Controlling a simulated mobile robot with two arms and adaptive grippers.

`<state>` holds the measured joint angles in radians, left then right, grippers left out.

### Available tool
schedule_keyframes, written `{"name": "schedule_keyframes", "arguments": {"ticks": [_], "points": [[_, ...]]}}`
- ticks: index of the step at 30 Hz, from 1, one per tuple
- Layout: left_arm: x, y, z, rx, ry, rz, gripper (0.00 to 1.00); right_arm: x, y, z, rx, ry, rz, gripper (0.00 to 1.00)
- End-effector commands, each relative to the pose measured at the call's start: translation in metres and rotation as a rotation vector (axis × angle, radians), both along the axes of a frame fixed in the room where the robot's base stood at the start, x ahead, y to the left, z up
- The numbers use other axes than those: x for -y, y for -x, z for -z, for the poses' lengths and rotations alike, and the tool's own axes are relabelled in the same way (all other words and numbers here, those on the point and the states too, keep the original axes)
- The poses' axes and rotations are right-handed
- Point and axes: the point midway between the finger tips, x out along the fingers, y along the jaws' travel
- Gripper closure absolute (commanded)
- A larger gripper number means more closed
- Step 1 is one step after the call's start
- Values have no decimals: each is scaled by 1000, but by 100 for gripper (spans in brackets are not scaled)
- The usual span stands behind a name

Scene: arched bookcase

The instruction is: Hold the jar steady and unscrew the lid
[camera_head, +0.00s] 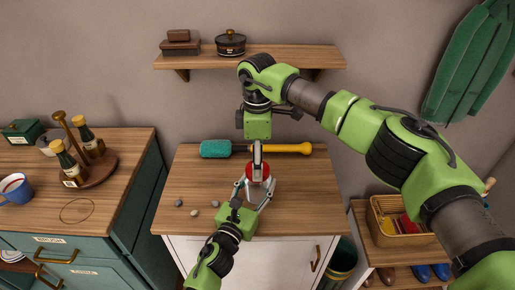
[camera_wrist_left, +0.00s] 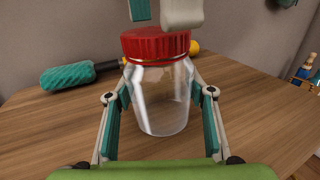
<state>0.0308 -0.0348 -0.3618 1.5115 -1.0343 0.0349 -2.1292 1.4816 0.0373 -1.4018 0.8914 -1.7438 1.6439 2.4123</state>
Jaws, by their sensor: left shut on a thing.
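The clear glass jar (camera_wrist_left: 160,100) with a ribbed red lid (camera_wrist_left: 156,45) stands upright on the wooden top of the white cabinet. The lid also shows in the head view (camera_head: 259,171). My left gripper (camera_head: 256,184) is shut on the jar's body, one finger on each side, below the lid. My right gripper (camera_head: 258,156) comes down from above, over the lid. Its fingers look apart and empty in the left wrist view (camera_wrist_left: 163,14), with their tips at or just above the lid's top. Whether they touch the lid is hard to tell.
A teal duster (camera_head: 216,149) with a yellow handle lies behind the jar. Several small pebbles (camera_head: 194,212) lie to the left. A wall shelf (camera_head: 290,58) with a dark round pot hangs above. The worktop around the jar is mostly bare.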

Motion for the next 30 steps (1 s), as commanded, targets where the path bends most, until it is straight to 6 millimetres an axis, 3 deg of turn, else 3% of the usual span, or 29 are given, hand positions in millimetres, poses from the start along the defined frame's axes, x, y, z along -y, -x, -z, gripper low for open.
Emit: {"name": "schedule_keyframes", "arguments": {"ticks": [6, 14, 15, 19, 20, 26, 30], "points": [[0, 0, 2, -4, -2, -1, 100, 0, 0, 18, 1, 0, 0, 40], [0, 0, 2, -4, -2, -1, 100, 0, 0, 20, 2, 0, -1, 40], [0, 0, 2, -4, -2, -1, 100, 0, 0, 20, 2, 0, -1, 43], [0, 0, 2, -4, -2, -1, 100, 0, 0, 19, 1, 0, -1, 76], [0, 0, 2, -4, -2, -1, 100, 0, 0, 19, 2, 0, -1, 80], [0, 0, 2, -3, -1, -1, 100, 0, -1, 19, 2, 0, -36, 80], [0, 0, 2, -3, -1, 0, 100, 0, -1, 19, 2, 0, -211, 80]]}}
